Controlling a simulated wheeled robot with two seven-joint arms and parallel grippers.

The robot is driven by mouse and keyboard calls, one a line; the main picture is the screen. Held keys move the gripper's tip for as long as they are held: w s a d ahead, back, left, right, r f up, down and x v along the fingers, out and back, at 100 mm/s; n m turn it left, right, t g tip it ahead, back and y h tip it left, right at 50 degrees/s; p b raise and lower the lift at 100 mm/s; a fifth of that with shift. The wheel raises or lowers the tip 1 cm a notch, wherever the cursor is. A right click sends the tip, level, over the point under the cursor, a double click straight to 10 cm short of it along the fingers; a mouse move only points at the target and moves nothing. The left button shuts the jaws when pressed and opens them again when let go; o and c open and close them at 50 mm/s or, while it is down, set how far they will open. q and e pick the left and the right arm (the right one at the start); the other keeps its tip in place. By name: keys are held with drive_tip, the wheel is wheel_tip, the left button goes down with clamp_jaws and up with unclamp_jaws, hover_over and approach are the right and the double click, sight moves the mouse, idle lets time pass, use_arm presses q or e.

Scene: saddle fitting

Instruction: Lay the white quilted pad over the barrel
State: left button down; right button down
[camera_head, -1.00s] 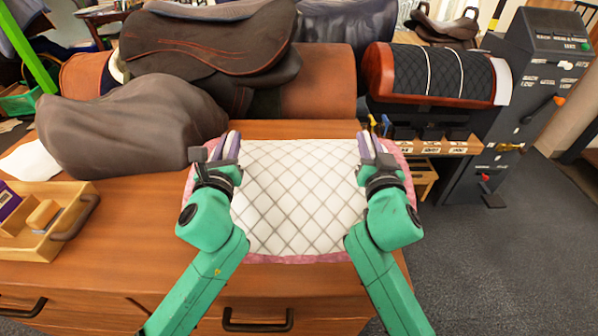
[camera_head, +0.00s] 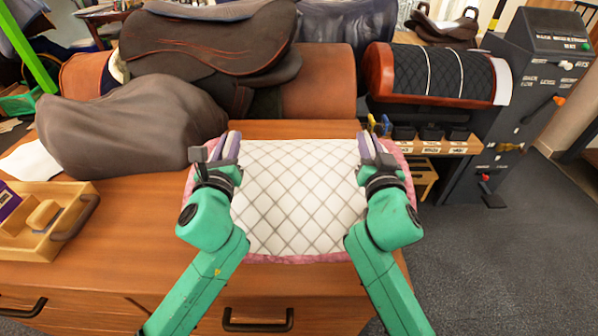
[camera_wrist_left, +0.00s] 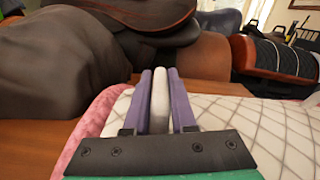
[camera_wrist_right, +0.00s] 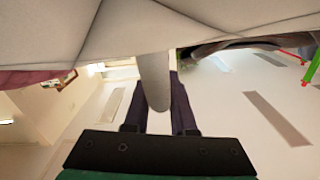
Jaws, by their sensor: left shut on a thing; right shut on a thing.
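The white quilted pad (camera_head: 290,195) with a pink edge is spread in front of me at the dresser top's right part. My left gripper (camera_head: 229,146) is shut on its far left part, and my right gripper (camera_head: 369,144) on its far right part. In the left wrist view a white fold (camera_wrist_left: 160,100) stands between the purple fingers. The right wrist view also shows a pale fold (camera_wrist_right: 153,80) between the fingers. A brown leather barrel (camera_head: 322,85) lies behind, partly hidden under a dark saddle (camera_head: 215,40). Another barrel with a red-brown end (camera_head: 379,72) carries a black quilted pad (camera_head: 430,75).
A dark draped bundle (camera_head: 130,130) lies on the wooden dresser top (camera_head: 130,230) at left. A wooden tray (camera_head: 60,240) with a brush sits at the front left. A narrow shelf (camera_head: 430,147) and a grey machine (camera_head: 530,85) stand at right. Open floor lies at the lower right.

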use_arm(q)
drive_tip(key=shift+d+r, duration=0.1)
use_arm(e)
drive_tip(key=shift+a, duration=0.15)
